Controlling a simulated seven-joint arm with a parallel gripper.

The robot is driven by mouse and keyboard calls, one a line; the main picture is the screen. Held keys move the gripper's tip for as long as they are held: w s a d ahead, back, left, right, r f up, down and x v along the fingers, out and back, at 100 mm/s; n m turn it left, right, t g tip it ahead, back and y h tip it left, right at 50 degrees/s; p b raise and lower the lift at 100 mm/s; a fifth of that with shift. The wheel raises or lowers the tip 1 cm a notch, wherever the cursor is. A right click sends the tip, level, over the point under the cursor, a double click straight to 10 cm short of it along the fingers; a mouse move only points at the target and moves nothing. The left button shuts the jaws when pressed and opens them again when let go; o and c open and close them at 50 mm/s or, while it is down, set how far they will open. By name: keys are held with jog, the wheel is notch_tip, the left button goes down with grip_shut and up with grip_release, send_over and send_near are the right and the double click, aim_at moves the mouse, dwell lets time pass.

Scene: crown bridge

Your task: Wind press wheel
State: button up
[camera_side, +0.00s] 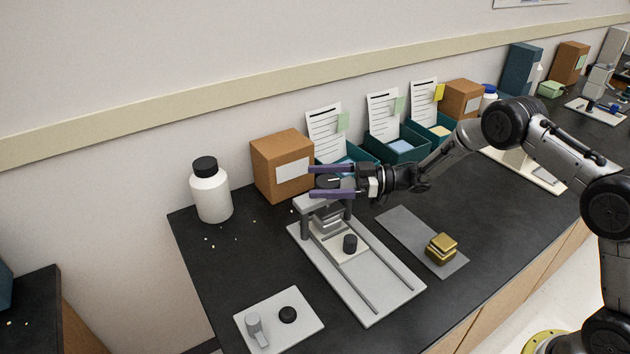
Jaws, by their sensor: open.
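The press (388,292) is a pale base plate with two rails and a grey frame at its back end. Its dark round wheel (328,181) sits on top of the frame, partly hidden by my gripper. My gripper (312,181) is open, lying level from the right. Its two purple fingers reach left at the height of the wheel, one on the far side and one on the near side of it. I cannot tell whether the fingers touch the wheel. A small black cylinder (350,243) stands on a light plate between the rails.
A gold-coloured block (441,248) sits on a grey mat (408,233) to the right. A white plate (252,325) with a grey part and a black knob lies front left. A white bottle (211,194), a cardboard box (280,163) and teal bins (400,149) stand along the wall.

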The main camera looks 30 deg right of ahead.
jog(key=v, duration=1.2)
jog(key=shift+s+r, duration=0.1)
